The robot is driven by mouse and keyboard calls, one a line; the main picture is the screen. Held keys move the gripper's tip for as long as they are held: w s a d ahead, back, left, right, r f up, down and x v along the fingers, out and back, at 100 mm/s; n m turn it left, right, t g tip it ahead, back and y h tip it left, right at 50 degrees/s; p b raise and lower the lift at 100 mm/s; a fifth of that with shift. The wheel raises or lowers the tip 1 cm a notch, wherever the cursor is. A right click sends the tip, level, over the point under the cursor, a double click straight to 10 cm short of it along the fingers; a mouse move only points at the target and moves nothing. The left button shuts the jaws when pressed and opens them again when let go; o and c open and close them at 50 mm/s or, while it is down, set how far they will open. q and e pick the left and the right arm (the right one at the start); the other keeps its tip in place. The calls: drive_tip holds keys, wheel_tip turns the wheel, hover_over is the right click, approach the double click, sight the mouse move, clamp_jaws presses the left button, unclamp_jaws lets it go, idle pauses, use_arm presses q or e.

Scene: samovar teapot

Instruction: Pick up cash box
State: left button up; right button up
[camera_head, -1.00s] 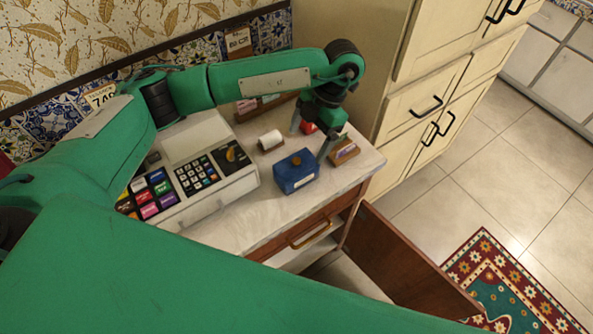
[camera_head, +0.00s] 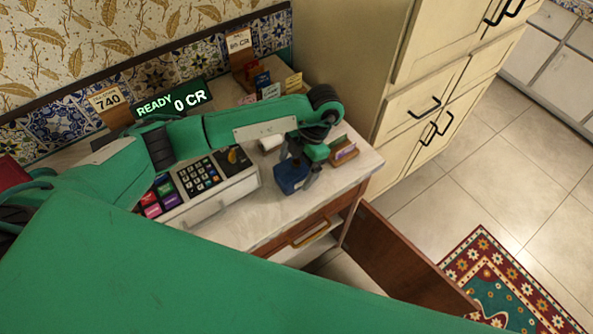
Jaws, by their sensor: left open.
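The blue cash box (camera_head: 289,178) sits on the white counter, near its front edge and to the right of the cash register. My left gripper (camera_head: 298,170) points down right over the box. Its fingers are open, one at the back left of the box and one at its right side. The gripper hides the top of the box, and I cannot tell whether the fingers touch it. My right gripper is not in view.
The cash register (camera_head: 205,190) stands left of the box, under my left arm. A small wooden card holder (camera_head: 344,151) is close on the right, a white roll (camera_head: 270,143) behind. An open cabinet door (camera_head: 405,260) juts out below the counter (camera_head: 245,222).

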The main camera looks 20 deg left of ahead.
use_arm(q)
drive_tip(key=shift+f, duration=0.2)
drive_tip(key=c, duration=1.2)
drive_tip(key=shift+r, duration=0.2)
